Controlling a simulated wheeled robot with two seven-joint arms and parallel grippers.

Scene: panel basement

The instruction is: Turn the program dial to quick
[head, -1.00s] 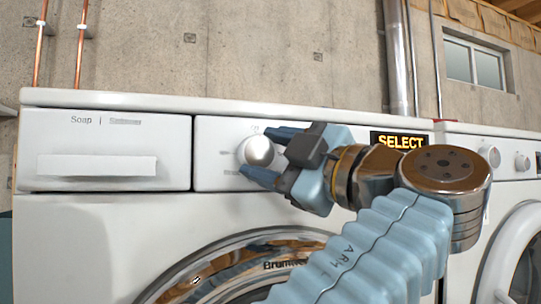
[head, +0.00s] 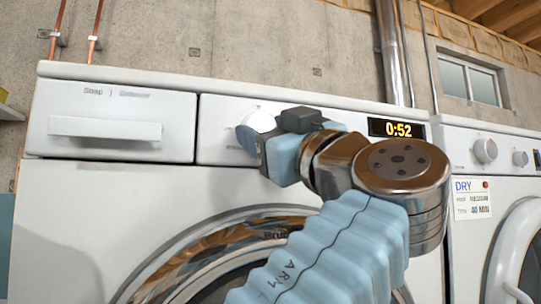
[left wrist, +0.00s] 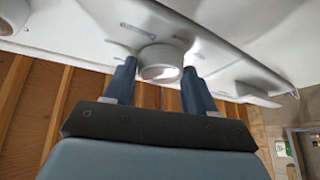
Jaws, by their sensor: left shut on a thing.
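The program dial (head: 262,120) is a round pale knob on the washer's white front panel, partly covered by my gripper in the head view. In the left wrist view the dial (left wrist: 160,60) sits between my two blue fingers. My left gripper (head: 250,138) is shut on the dial; its fingertips also show in the left wrist view (left wrist: 160,74), one on each side of the knob. The washer display (head: 397,129) reads 0:52 in orange. The labels around the dial are too small or covered to read. My right gripper is not in view.
The soap drawer (head: 113,125) is shut, left of the dial. The round door (head: 165,285) lies below my arm. A second machine (head: 455,140) with knobs and a DRY card (head: 472,198) stands at right. A concrete wall (head: 250,50) is behind.

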